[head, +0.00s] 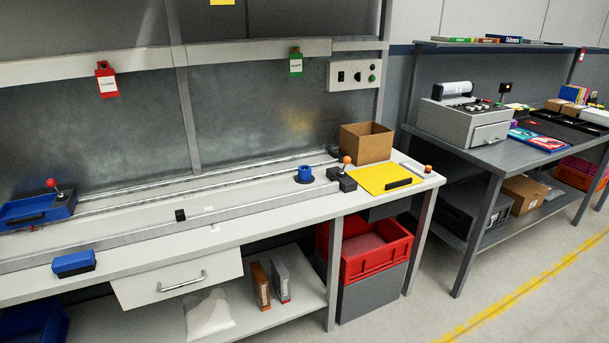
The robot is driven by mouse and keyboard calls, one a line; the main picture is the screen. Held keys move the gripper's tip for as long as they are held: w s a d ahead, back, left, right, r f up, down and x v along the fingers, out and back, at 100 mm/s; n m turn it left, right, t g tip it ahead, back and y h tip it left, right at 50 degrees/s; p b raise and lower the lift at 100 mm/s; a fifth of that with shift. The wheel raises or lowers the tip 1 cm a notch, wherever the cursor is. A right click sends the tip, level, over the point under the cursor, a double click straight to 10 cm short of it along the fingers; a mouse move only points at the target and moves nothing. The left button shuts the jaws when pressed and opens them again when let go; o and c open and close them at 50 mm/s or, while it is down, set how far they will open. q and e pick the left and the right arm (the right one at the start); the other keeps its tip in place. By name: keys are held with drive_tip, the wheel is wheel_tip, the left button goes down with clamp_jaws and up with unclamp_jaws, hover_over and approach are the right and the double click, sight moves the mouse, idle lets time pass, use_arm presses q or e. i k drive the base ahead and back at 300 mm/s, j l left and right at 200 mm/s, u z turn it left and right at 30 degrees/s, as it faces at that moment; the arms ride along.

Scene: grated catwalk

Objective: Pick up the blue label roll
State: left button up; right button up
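A small blue roll (304,175), which looks like the label roll, stands upright on the rail along the light grey workbench, right of the bench's middle. A dark hole shows in its top. It is just left of a dark block with an orange-knobbed lever (346,167) and in front of an open cardboard box. Nothing covers it. Neither of my grippers is in the head view.
The workbench (240,228) also bears a cardboard box (366,143), a yellow sheet (381,177), a blue block (74,263) and a blue lever unit (38,208). A drawer (180,282) and red crate (372,250) are below. Floor (480,305) is clear at front right.

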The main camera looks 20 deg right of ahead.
sight(303, 174)
drive_tip(key=i+l, duration=0.2)
drive_tip(key=l, duration=0.15)
drive_tip(key=i+l, duration=0.25)
drive_tip(key=l, duration=0.15)
drive_tip(key=i+l, duration=0.2)
drive_tip(key=l, duration=0.15)
